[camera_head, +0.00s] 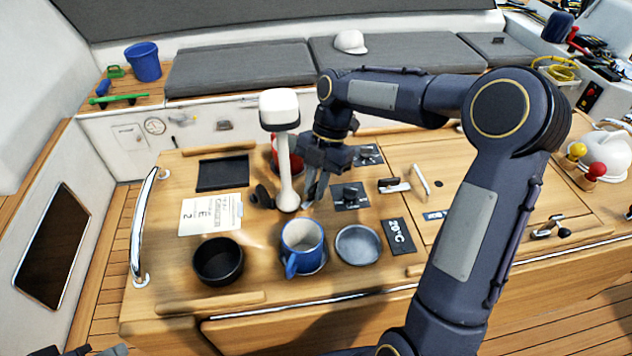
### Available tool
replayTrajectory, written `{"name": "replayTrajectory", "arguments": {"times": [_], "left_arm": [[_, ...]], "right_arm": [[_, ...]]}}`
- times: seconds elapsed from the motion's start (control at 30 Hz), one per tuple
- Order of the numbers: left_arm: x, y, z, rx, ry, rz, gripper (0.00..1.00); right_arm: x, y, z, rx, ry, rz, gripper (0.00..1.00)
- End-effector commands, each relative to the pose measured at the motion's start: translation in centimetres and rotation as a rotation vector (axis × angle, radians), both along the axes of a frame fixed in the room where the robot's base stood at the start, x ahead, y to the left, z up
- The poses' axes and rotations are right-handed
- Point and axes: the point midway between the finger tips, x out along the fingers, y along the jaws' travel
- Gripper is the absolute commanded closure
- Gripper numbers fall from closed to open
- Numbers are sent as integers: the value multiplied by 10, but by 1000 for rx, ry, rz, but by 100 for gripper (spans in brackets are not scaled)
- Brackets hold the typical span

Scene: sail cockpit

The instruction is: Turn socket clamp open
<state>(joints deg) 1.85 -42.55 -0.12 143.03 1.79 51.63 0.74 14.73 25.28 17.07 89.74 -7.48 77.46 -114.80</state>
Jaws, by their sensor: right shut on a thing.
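A white lamp-like post (286,165) with a wide head stands upright on the wooden table. Its foot is where a socket would be, but I cannot make out a clamp clearly. A black knob-like part (262,196) lies just left of the foot. My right gripper (314,190) points down just right of the post's foot. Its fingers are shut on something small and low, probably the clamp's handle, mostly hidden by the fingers. At the bottom left edge a dark and grey piece, probably my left gripper (105,350), shows only in part.
A blue mug (302,246), a black bowl (219,260) and a grey bowl (358,244) stand in front. A red object (284,155) is partly hidden behind the post. Dark plates with knobs (350,196) lie right of the gripper. A steel rail (143,225) edges the left.

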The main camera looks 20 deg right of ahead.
Motion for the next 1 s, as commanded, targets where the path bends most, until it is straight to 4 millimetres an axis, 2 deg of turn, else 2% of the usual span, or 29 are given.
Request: {"name": "replayTrajectory", "arguments": {"times": [0.5, 1.0], "left_arm": [[0, 0, 18, 0, 0, 0, 70], [0, 0, 23, 0, 0, 0, 70]], "right_arm": [[2, 1, 2, 0, -2, 408, 100], [2, 1, 1, -2, -3, 533, 100]]}}
